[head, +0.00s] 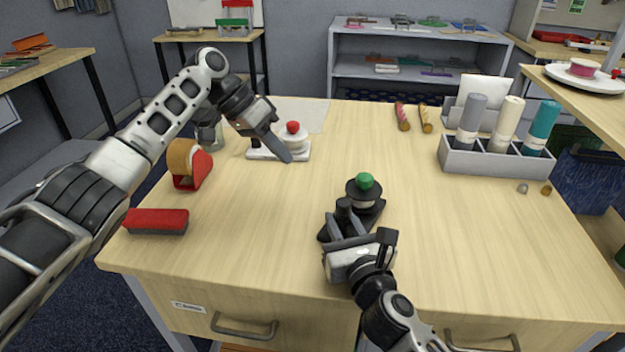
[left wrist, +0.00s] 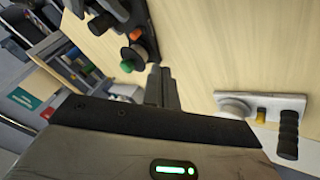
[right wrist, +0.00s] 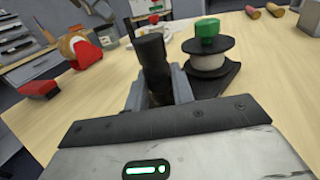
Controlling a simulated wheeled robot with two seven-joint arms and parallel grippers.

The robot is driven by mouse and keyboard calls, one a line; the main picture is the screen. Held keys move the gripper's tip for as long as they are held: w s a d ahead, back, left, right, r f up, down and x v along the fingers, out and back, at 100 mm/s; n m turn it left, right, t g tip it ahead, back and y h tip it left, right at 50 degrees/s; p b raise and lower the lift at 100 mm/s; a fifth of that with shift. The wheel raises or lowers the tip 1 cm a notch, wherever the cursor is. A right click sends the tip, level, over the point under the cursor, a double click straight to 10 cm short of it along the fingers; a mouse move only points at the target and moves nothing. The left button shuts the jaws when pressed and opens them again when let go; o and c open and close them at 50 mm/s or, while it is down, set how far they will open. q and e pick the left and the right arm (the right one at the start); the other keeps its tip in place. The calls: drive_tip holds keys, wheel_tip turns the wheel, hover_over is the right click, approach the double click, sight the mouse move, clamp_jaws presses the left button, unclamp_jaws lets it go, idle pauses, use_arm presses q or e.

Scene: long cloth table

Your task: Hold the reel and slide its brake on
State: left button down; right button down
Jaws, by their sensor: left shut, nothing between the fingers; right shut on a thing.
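A reel with a black base, pale-wound black spool and green knob (head: 364,181) stands on the table in front of me. In the right wrist view its spool (right wrist: 208,62) is beside its upright black handle (right wrist: 151,58). My right gripper (head: 345,222) is shut on that handle. In the left wrist view an orange piece (left wrist: 137,34) shows on the base, perhaps the brake; its setting is unclear. A second reel with a white base (head: 301,152) and red knob stands further back. My left gripper (head: 286,157) is shut and empty above the table, in front of it.
A red tape dispenser (head: 190,170) and a red-topped block (head: 156,222) are at the left. A grey holder (head: 490,162) with several rolls stands at the right. Two small rolls (head: 403,117) lie at the back. The table between the reels is clear.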

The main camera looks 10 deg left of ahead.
sight(339, 199)
use_arm(q)
drive_tip(key=x, duration=0.9)
drive_tip(key=shift+d+f, duration=0.15)
drive_tip(key=shift+s+d+f, duration=0.1)
drive_tip(key=shift+s+d, duration=0.75)
drive_tip(key=shift+d, duration=0.3)
drive_tip(key=shift+s+d, duration=0.35)
drive_tip(key=shift+d, duration=0.2)
drive_tip(key=shift+d, duration=0.1)
drive_tip(key=shift+s+d, duration=0.3)
drive_tip(key=shift+d, duration=0.35)
drive_tip(key=shift+s+d, duration=0.3)
drive_tip(key=shift+d, duration=0.35)
drive_tip(key=w+a, duration=0.1)
drive_tip(key=a, duration=0.1)
drive_tip(key=w+a, duration=0.1)
drive_tip(key=shift+w+a, duration=0.35)
drive_tip(key=v, duration=1)
